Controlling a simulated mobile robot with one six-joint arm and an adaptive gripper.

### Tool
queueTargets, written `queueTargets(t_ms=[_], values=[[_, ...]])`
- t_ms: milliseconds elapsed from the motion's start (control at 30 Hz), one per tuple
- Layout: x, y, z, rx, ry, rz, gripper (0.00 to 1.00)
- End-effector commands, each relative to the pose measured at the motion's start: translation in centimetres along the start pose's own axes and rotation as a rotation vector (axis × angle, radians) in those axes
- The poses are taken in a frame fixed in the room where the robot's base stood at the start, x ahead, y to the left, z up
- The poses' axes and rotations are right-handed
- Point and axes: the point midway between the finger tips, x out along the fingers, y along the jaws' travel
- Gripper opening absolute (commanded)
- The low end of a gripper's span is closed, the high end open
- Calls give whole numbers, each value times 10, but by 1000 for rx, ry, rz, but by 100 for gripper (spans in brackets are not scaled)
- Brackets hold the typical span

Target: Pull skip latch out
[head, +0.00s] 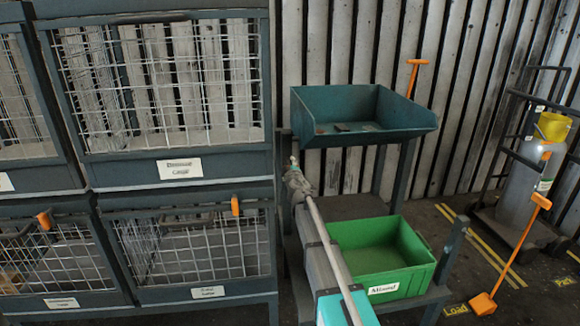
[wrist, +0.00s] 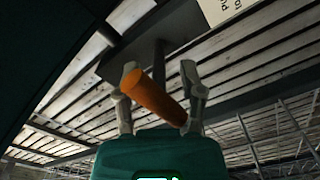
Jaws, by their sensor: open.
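In the wrist view an orange grip (wrist: 155,97), apparently the latch handle, lies slantwise between my gripper's two pale fingers (wrist: 160,95). The fingers stand apart on either side, and I cannot tell whether they touch it. A dark stem shows behind the grip. In the head view my gripper (head: 293,172) is at the left side of the teal skip (head: 365,112), below its rim. The orange grip at my gripper is not visible there. The skip sits tilted on a dark stand, with a small dark item in it.
A green bin (head: 385,262) stands on the lower shelf under the skip. Mesh cages (head: 165,90) with orange handles (head: 235,206) are close on the left. An orange T-handle (head: 414,66) rises behind the skip. A hand truck (head: 520,130) and an orange long-handled tool (head: 515,250) are at right.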

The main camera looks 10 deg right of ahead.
Motion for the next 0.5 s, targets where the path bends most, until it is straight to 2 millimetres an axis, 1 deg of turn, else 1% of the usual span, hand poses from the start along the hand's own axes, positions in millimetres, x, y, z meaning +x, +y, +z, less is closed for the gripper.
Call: queueTargets(t_ms=[133, 267, 367, 500], values=[[-4, 0, 0, -1, -1, 1, 51], [-13, 0, 1, -2, -1, 1, 51], [-24, 0, 1, 0, -1, 1, 51], [-45, 0, 1, 0, -1, 0, 51]])
